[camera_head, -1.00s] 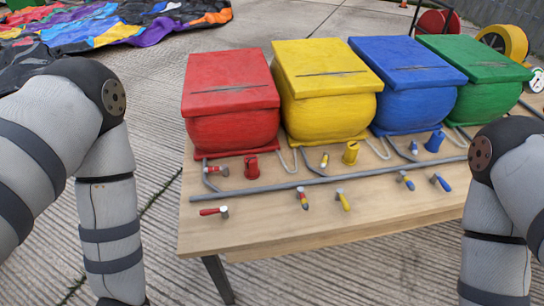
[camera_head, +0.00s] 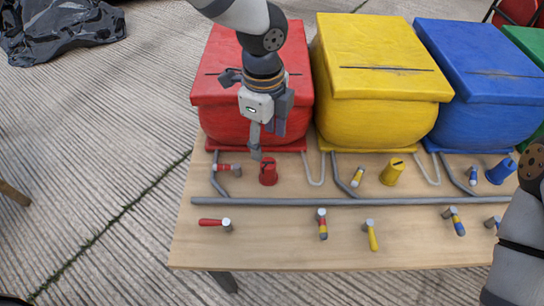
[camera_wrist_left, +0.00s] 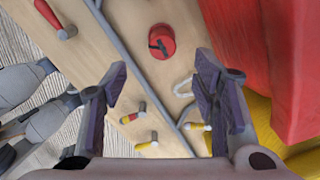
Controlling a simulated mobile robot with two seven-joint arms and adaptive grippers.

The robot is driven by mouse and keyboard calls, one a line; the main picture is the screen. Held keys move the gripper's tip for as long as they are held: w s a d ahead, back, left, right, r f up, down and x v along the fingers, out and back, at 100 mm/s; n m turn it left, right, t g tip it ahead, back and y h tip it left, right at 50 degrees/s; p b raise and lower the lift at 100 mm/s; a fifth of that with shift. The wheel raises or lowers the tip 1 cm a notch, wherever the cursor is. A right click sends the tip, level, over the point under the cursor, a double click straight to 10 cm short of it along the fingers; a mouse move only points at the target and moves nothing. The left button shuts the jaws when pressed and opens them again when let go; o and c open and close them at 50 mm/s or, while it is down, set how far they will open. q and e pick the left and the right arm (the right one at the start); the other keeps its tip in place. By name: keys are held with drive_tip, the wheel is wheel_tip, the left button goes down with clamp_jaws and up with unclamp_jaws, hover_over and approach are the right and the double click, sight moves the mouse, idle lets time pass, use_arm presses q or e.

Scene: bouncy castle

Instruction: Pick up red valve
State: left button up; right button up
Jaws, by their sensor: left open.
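A short red cylinder (camera_head: 268,172) with a dark slot on top, likely the red valve, stands upright on the wooden table in front of the red box (camera_head: 252,125). It also shows in the left wrist view, near the top middle (camera_wrist_left: 162,42). My left gripper (camera_head: 267,140) is open and empty above and slightly behind it, pointing down. In the left wrist view its two fingers (camera_wrist_left: 160,80) are spread, with the cylinder beyond the gap and not between them. A red-handled lever (camera_head: 214,223) and a red-and-white piece (camera_head: 229,168) lie nearby. My right gripper is out of view.
A yellow box (camera_head: 385,115) and a blue box (camera_head: 480,110) stand beside the red one. A long grey pipe (camera_head: 330,201) crosses the wooden table (camera_head: 290,247). Several coloured levers and a yellow cylinder (camera_head: 392,172) stand around it. The table's front strip is mostly clear.

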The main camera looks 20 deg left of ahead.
sight(268, 163)
use_arm(q)
drive_tip(key=f, duration=0.8)
drive_tip(key=shift+w+d+f+b, duration=0.1)
drive_tip(key=shift+w+f+b, duration=0.15)
drive_tip(key=shift+b, duration=0.05)
drive_tip(key=c, duration=1.2)
